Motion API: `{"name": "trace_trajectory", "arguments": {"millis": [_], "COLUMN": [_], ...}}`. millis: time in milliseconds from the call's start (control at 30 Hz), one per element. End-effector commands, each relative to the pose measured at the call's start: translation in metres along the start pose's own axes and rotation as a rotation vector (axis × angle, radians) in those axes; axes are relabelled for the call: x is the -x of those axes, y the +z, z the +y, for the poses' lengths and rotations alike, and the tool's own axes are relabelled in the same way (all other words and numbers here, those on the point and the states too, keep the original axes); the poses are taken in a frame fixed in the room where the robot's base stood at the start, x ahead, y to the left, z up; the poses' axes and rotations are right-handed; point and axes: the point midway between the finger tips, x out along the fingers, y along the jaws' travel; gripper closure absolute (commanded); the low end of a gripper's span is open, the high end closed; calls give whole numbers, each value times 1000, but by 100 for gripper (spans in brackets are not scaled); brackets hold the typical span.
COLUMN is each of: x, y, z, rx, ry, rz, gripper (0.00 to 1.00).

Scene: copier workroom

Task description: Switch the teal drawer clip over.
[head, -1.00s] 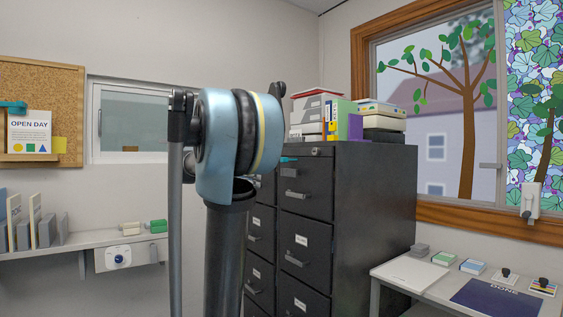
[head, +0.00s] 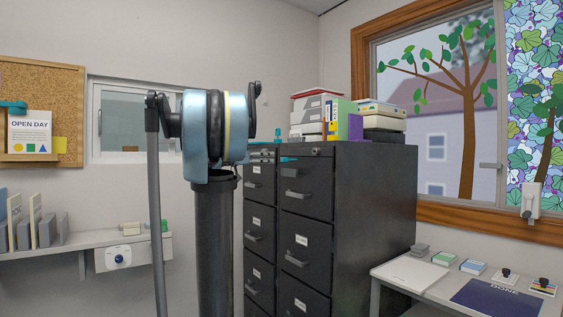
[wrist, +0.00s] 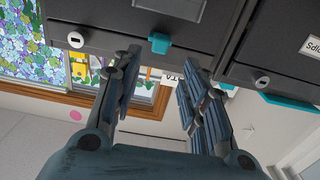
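The teal drawer clip (wrist: 160,43) is a small block at the edge of a dark drawer front in the wrist view, beside a round lock. In the head view the clip (head: 288,159) shows small near the top of the right-hand dark cabinet. My gripper (wrist: 161,62) is open and empty in the wrist view. Its two dark fingers point toward the drawer edge, with the clip between their tips in the picture. I cannot tell how far off it is; no touch shows. In the head view my arm hides the gripper.
A second teal piece (wrist: 288,102) sits on the neighbouring cabinet. Boxes and binders (head: 325,115) stand on the dark cabinet (head: 370,215). A low table (head: 390,282) at right holds pads and stamps. A shelf (head: 75,241) runs along the left wall.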

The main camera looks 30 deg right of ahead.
Motion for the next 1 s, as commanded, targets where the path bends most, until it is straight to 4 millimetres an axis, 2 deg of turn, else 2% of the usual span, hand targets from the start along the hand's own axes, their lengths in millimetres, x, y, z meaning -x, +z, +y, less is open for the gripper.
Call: {"name": "trace_trajectory", "arguments": {"millis": [400,600,800,1000], "x": [-67,-90,-100,-101], "y": [0,0,0,0], "z": [1,1,1,1], "rx": [0,0,0,0], "ry": [3,3,1,1], "rz": [0,0,-1,-1], "gripper": [60,60,60,60]}}
